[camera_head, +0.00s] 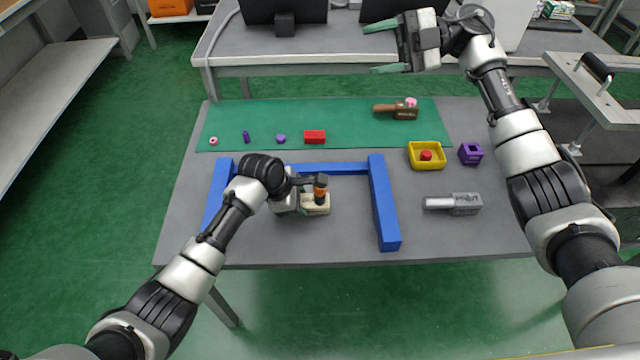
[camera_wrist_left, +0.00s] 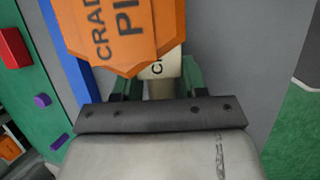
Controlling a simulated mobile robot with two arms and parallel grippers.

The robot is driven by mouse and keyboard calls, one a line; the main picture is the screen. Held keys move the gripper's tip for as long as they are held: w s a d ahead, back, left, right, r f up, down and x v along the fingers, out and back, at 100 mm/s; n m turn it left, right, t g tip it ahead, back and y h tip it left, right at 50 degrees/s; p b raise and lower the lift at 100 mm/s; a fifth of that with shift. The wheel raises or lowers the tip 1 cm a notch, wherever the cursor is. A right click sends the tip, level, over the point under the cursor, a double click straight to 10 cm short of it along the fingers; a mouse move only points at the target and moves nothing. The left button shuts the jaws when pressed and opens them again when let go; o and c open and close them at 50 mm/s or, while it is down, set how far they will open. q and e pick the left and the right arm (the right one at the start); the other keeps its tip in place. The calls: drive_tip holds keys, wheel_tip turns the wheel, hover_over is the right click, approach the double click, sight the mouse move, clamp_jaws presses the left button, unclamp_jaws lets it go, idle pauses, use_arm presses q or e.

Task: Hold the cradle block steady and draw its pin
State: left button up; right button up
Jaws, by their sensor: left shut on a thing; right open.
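The cradle block (camera_head: 318,208) is cream and sits on the grey table inside a blue frame. Its pin (camera_head: 320,188) stands on top, with an orange body and a dark head. In the left wrist view, the orange pin label (camera_wrist_left: 125,30) reads "CRADLE PI…" and covers much of the cream block (camera_wrist_left: 166,68). My left gripper (camera_head: 300,203) is shut on the block from its left side; its green fingers (camera_wrist_left: 158,88) lie on both sides of it. My right gripper (camera_head: 376,48) is open and empty, high over the far edge of the table.
The blue frame (camera_head: 385,205) borders the block on the left, back and right. A grey handled fixture (camera_head: 465,204), a yellow tray (camera_head: 414,164) with a red piece and a purple block (camera_head: 471,153) stand right. Small pieces lie on the green mat (camera_head: 350,120).

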drive_tip(key=s+a+f+h, duration=0.1)
drive_tip(key=a+f+h, duration=0.2)
drive_tip(key=f, duration=0.6)
drive_tip(key=s+a+f+m+h, duration=0.1)
drive_tip(key=s+a+f+h, duration=0.1)
drive_tip(key=f+h, duration=0.4)
drive_tip(key=s+a+f+h, duration=0.2)
drive_tip(key=a+f+h, duration=0.2)
drive_tip(key=f, duration=0.8)
drive_tip(key=shift+a+m+h, duration=0.15)
drive_tip(key=shift+m+h, duration=0.15)
clamp_jaws()
